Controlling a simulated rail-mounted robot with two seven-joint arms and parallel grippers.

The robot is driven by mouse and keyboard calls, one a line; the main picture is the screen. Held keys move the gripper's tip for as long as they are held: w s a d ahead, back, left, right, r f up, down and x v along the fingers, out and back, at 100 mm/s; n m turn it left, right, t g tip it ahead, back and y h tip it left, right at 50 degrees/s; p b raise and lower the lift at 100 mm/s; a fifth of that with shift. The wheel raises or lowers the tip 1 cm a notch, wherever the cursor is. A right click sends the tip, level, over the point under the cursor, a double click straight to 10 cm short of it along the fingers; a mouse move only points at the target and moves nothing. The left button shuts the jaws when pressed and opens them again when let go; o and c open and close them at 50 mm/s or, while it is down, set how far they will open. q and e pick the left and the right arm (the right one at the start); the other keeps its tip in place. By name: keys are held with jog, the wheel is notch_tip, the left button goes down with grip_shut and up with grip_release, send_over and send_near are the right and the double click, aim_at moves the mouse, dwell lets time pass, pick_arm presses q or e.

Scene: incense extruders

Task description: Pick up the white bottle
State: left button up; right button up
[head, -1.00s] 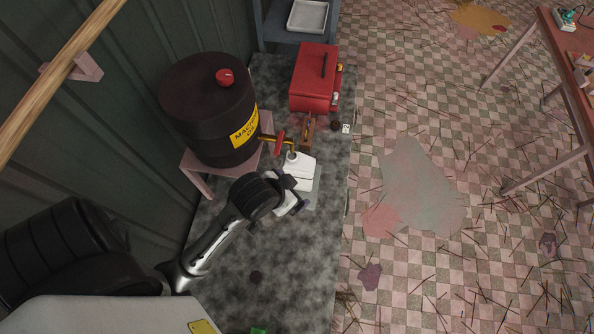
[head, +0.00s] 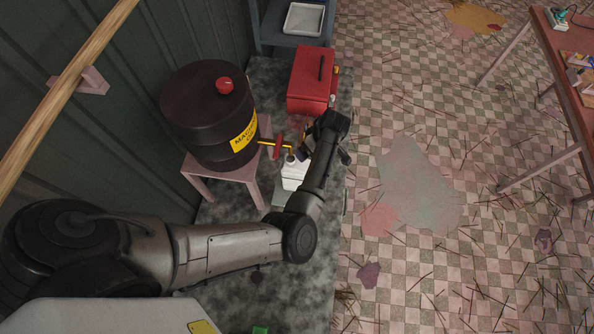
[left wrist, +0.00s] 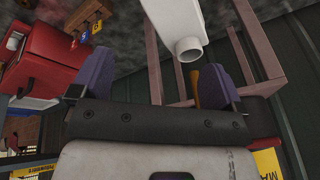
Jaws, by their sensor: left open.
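The white bottle (head: 292,174) stands on a small grey slab beside the outlet of the black barrel's yellow tap in the head view. My left arm partly covers it. In the left wrist view the bottle (left wrist: 176,18) hangs in from the top with its round open neck toward the jaws. My left gripper (left wrist: 160,72) is open, its purple fingers to either side of the neck, with nothing held. In the head view the gripper (head: 302,142) is at the bottle's upper right, mostly hidden by my wrist. I cannot tell whether a finger touches the bottle. My right gripper is not visible.
The black barrel (head: 207,118) rests on a pink stool (head: 235,174) left of the bottle; its yellow tap with a red handle (head: 279,146) is very close to the gripper. A red box machine (head: 311,80) stands behind. The dark mat (head: 225,280) is mostly clear in front.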

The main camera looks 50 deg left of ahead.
aim_at(298, 163)
pick_arm(q)
jog(key=n, duration=0.1)
jog(key=s+f+n+g, duration=0.1)
jog(key=f+n, duration=0.1)
jog(key=shift+s+d+f+y, duration=0.1)
jog(key=shift+s+d+y, duration=0.2)
jog(key=shift+y, duration=0.1)
jog(key=shift+s+a+f+n+g, duration=0.1)
jog(key=shift+n+g, duration=0.05)
jog(key=shift+n, duration=0.3)
jog(key=shift+s+f+n+g, duration=0.1)
jog(key=shift+n+g, duration=0.05)
jog(key=shift+n, duration=0.3)
jog(key=n, duration=0.3)
jog(key=shift+s+a+f+y, duration=0.1)
jog(key=shift+s+a+y, duration=0.05)
jog(key=shift+y, duration=0.15)
jog(key=shift+b+x, duration=1.2)
jog(key=shift+x, duration=0.7)
jog(key=shift+s+a+f, duration=0.2)
jog(key=shift+a+f, duration=0.1)
jog(key=shift+f, duration=0.15)
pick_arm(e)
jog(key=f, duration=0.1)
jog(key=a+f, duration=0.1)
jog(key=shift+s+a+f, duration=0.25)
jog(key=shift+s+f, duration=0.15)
pick_arm(q)
jog(key=shift+c, duration=0.2)
